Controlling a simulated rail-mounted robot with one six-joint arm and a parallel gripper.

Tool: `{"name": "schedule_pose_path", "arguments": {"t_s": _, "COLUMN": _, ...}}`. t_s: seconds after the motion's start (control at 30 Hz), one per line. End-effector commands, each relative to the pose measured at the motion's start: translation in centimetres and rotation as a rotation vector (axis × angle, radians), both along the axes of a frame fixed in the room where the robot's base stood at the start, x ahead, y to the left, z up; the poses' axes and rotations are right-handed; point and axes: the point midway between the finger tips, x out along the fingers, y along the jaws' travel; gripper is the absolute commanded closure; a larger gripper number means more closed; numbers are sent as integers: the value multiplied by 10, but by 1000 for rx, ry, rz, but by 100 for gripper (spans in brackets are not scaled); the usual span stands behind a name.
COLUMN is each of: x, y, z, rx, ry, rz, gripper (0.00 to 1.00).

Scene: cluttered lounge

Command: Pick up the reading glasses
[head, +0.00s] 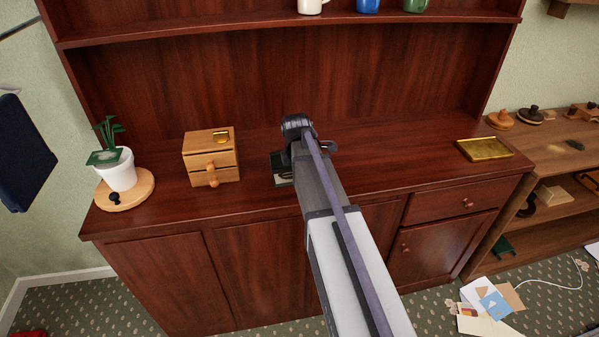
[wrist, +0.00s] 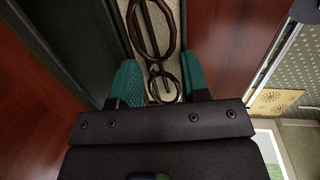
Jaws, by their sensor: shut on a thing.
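The reading glasses (wrist: 152,32) have dark brown round frames and show in the wrist view. They lie along a narrow cream-floored strip between dark walls, one lens nearer to me than the other. My gripper (wrist: 160,88) has its teal fingertips on either side of the nearer lens and is shut on the glasses. In the head view a small dark open holder (head: 281,169) with a pale inside stands on the cabinet top, partly behind my arm. The glasses and my fingertips are hidden by my arm in the head view.
A small wooden drawer box (head: 210,158) stands left of my arm, and a potted plant (head: 121,172) on a round board farther left. A gold tray (head: 485,149) lies at the right. Mugs (head: 368,5) stand on the shelf above.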

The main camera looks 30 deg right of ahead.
Motion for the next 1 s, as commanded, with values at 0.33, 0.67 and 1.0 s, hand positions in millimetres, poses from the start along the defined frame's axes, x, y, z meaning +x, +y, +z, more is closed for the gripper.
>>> {"name": "schedule_pose_path", "arguments": {"t_s": 0.33, "x": 3, "y": -1, "z": 53, "rx": -2, "ry": -6, "rz": -1, "gripper": 81}}
{"name": "schedule_pose_path", "arguments": {"t_s": 0.67, "x": 1, "y": 0, "z": 103, "rx": -1, "ry": -4, "rz": -1, "gripper": 81}}
{"name": "schedule_pose_path", "arguments": {"t_s": 1.0, "x": 4, "y": 9, "z": 100, "rx": -1, "ry": -3, "rz": 16, "gripper": 81}}
